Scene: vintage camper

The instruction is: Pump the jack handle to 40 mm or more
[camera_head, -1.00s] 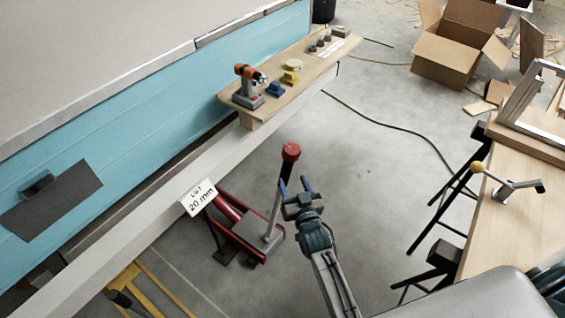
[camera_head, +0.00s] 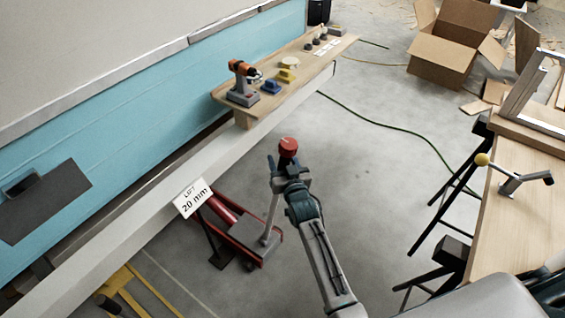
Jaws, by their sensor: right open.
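The red floor jack (camera_head: 232,228) stands on the floor beside the camper's lower rail. Its grey handle (camera_head: 271,215) rises nearly upright and ends in a red knob (camera_head: 288,146). A white sign (camera_head: 193,197) by the jack reads "LIFT 20 mm". My right gripper (camera_head: 284,166) is open at the top of the handle, just below the red knob. One finger shows left of the knob. The other is hidden, and I cannot tell whether the gripper touches the handle. My left gripper is not in view.
A wooden shelf (camera_head: 321,60) on the camper side holds an orange drill (camera_head: 242,82) and small blocks. A workbench (camera_head: 515,226) with a yellow-knobbed lever (camera_head: 482,159) stands at right. A yellow frame (camera_head: 125,285) lies at lower left.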

